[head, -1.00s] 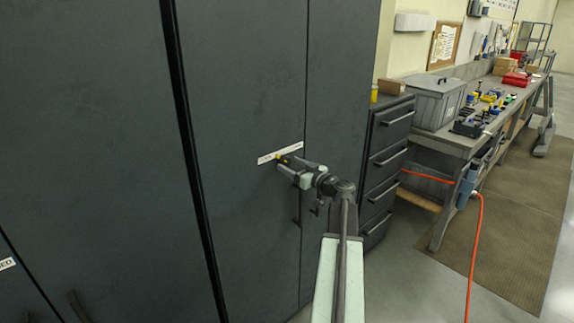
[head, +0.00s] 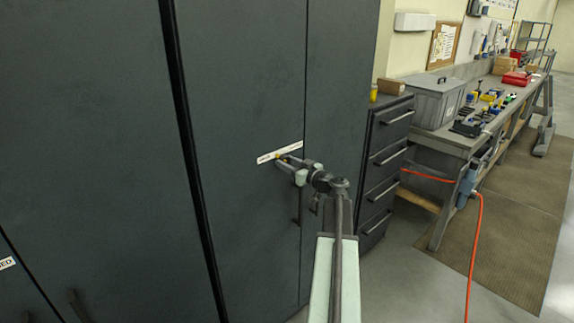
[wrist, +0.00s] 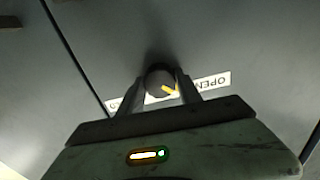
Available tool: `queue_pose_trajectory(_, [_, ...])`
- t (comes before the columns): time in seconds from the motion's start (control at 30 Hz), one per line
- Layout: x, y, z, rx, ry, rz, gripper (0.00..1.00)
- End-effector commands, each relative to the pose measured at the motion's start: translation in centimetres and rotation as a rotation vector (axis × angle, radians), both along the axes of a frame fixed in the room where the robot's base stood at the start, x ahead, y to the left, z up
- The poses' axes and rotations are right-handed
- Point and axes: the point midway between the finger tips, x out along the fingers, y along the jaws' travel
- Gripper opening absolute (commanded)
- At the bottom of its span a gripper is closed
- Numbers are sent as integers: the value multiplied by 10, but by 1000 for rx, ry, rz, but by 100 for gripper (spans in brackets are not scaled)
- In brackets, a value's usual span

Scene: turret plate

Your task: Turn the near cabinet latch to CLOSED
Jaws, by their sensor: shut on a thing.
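The latch is a round dark knob (wrist: 159,80) with a yellow pointer mark, on a dark grey cabinet door (head: 245,90). My gripper (wrist: 160,88) is shut on the knob, one finger on each side. In the wrist view the yellow mark points right and slightly down, towards the OPEN end of the white label (wrist: 213,85), which appears upside down. The label's other end is mostly hidden by a finger. In the head view my gripper (head: 284,160) meets the door just below the label (head: 279,153); the knob is small and mostly hidden there.
A dark pull handle (head: 297,208) is on the door below the knob. Another label (head: 6,263) ending in "ED" shows at the lower left. A drawer unit (head: 388,160) stands right of the cabinet, then a cluttered workbench (head: 455,143). An orange hose (head: 478,235) hangs to the floor.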

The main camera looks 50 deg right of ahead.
Motion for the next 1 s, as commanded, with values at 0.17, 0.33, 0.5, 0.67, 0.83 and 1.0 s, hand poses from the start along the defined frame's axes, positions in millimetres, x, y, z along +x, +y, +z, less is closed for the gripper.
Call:
queue_pose_trajectory(0.17, [1,0,0,92,-6,3,1])
queue_pose_trajectory(0.33, [0,0,0,231,-16,2,1])
queue_pose_trajectory(0.5, [0,-1,0,393,-28,1,1])
queue_pose_trajectory(0.67, [0,-1,0,545,-38,0,1])
queue_pose_trajectory(0.83, [0,-1,1,706,-50,0,1])
queue_pose_trajectory(1.0, [0,-2,1,867,-61,-1,1])
